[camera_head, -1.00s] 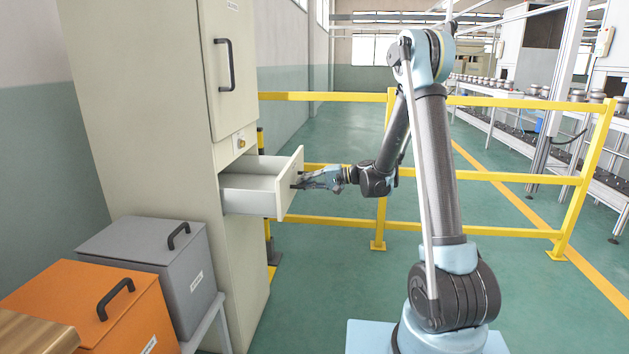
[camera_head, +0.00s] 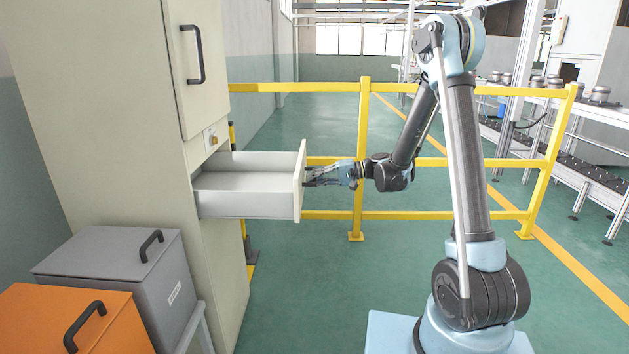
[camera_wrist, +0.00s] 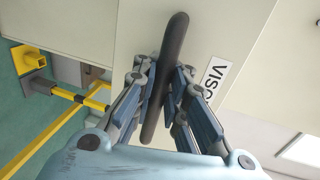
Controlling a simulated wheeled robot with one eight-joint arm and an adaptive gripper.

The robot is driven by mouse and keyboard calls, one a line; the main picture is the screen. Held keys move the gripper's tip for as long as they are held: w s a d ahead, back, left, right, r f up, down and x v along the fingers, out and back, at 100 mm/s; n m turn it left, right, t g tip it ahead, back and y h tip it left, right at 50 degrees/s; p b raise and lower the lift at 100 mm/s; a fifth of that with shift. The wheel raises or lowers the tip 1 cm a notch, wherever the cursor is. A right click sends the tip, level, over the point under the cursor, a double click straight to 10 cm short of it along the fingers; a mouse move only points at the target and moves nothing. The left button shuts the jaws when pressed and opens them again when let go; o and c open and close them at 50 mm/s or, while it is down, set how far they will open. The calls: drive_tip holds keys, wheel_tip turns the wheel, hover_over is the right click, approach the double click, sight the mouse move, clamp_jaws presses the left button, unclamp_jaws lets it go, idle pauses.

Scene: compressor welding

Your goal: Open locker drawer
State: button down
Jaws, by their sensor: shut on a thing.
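The cream locker (camera_head: 110,120) stands at the left in the head view. Its drawer (camera_head: 250,205) is pulled out, with the inside showing from above. My gripper (camera_head: 312,177) is at the drawer's front panel (camera_head: 300,182). In the wrist view my gripper (camera_wrist: 163,85) is shut around the dark drawer handle (camera_wrist: 168,75), with a finger on either side of it. A label (camera_wrist: 213,80) with dark letters sits on the front panel beside the handle. The handle is mostly hidden by my fingers in the head view.
A locker door with a black handle (camera_head: 193,54) is shut above the drawer. A grey box (camera_head: 120,270) and an orange box (camera_head: 75,320) stand below at the left. A yellow railing (camera_head: 430,216) runs behind my arm. Green floor is clear in front of the drawer.

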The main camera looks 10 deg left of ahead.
drive_tip(key=shift+s, duration=0.1)
drive_tip(key=c, duration=1.6)
unclamp_jaws()
drive_tip(key=v, duration=1.2)
drive_tip(key=shift+f, duration=0.1)
